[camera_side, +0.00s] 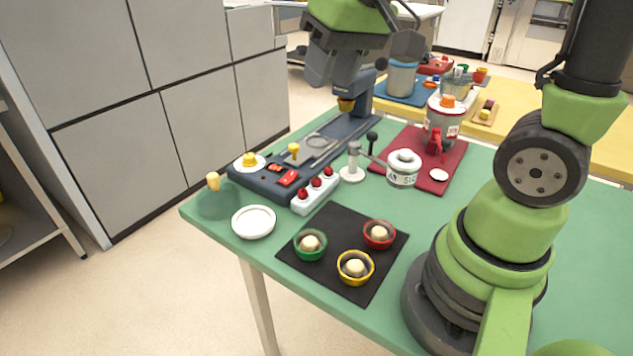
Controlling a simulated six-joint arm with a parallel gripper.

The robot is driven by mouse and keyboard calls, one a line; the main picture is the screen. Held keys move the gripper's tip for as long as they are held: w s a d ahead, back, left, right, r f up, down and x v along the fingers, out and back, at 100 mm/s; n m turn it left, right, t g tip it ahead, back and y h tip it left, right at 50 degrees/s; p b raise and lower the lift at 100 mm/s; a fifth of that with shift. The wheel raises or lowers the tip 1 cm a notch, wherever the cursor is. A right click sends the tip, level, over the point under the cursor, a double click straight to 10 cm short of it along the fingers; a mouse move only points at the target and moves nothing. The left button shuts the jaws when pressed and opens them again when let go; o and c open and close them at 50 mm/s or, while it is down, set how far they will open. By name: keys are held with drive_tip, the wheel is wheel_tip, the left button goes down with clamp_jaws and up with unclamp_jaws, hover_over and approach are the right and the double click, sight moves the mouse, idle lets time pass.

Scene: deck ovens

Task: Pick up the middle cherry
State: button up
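Three red cherries sit in a row on a small white block at the front edge of the dark blue device. The middle cherry (316,183) is between one nearer the front left and one farther back right. My gripper (352,48) is at the top centre, green and dark grey, high above and behind the cherries and well apart from them. It overlaps the upper part of the dark device in the picture. Its fingertips are not clear, so I cannot tell whether it is open or shut.
The dark blue device (262,181) has a tall column behind the cherries. A jointed grey stand with a white can (403,168) is close on their right. A white plate (254,222) and a black mat (327,277) with three coloured bowls lie in front. Green table is bare between these.

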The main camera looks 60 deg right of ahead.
drive_tip(key=w+d+f+g, duration=0.3)
drive_tip(key=w+d+f, duration=0.25)
drive_tip(key=f, duration=0.25)
drive_tip(key=g, duration=0.1)
hover_over(316, 178)
drive_tip(key=shift+n, duration=0.4)
wheel_tip(316, 178, down, 11)
drive_tip(key=shift+s+a+r, duration=0.1)
drive_tip(key=shift+f, duration=3.1)
clamp_jaws()
